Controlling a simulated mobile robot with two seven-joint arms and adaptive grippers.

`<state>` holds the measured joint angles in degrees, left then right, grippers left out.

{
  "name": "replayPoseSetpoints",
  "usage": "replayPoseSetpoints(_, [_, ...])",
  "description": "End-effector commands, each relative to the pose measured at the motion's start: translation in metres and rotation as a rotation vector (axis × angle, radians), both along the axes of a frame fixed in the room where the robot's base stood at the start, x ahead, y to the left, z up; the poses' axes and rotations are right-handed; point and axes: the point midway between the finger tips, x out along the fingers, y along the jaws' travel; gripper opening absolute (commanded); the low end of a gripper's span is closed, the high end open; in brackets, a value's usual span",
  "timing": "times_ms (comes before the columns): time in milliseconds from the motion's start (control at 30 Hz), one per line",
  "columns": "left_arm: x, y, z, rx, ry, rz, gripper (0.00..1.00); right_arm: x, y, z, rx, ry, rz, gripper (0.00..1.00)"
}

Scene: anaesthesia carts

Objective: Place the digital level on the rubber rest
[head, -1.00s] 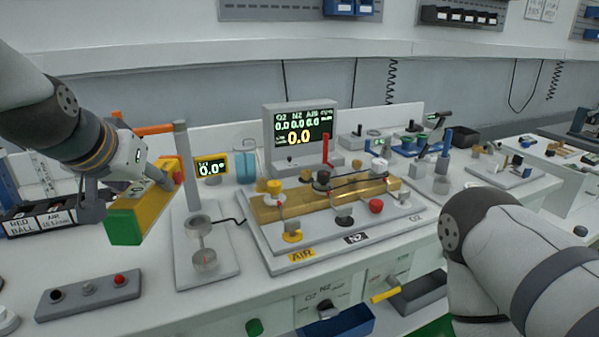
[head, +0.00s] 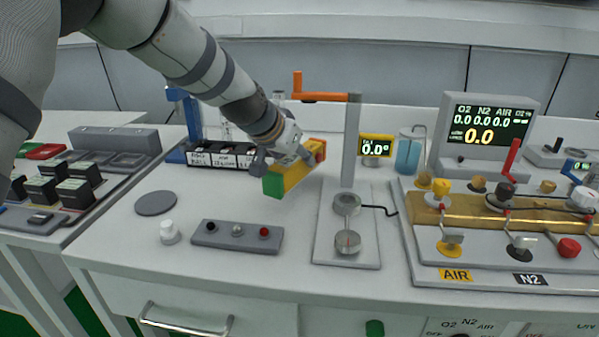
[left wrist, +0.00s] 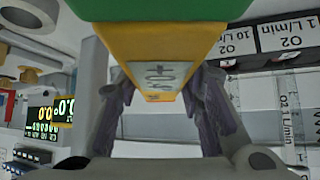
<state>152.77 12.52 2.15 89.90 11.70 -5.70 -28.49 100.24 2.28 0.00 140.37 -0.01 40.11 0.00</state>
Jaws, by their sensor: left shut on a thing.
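The digital level appears to be the yellow bar with a green end (head: 293,177). My left gripper (head: 290,154) is shut on it, and it seems held above the bench, left of the upright post. In the left wrist view the level (left wrist: 160,42) fills the top middle, with a pale label on it, between the fingers of my left gripper (left wrist: 168,95). A flat dark grey disc (head: 156,203), which looks like the rubber rest, lies bare on the bench to the left. My right gripper is not in view.
A grey button box (head: 237,236) and a white knob (head: 169,232) stand near the disc. A post stand (head: 348,256), a small 0.0° display (head: 376,146) and the gas panel (head: 470,262) are right. A labelled black rack (head: 220,155) stands behind.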

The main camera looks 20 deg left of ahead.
Motion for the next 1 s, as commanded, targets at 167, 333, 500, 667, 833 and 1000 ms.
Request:
replayPoseSetpoints(167, [0.009,0.008,-0.019,-0.001,-0.001,0.001,0.00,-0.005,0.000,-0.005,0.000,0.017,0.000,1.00])
replayPoseSetpoints(333, [0.008,0.007,-0.040,0.001,-0.007,0.000,0.00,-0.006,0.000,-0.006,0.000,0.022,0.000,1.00])
replayPoseSetpoints(500, [0.008,0.007,-0.038,0.000,-0.009,0.000,0.00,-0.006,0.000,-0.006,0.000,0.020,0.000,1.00])
replayPoseSetpoints(667, [0.008,0.007,-0.042,0.001,-0.007,-0.001,0.39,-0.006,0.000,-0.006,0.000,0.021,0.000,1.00])
replayPoseSetpoints(833, [0.008,0.007,-0.042,0.001,-0.007,-0.001,0.55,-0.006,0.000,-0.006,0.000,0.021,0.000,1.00])
replayPoseSetpoints(1000, [0.008,0.007,-0.042,0.000,-0.007,-0.001,0.55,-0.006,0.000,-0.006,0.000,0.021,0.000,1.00])
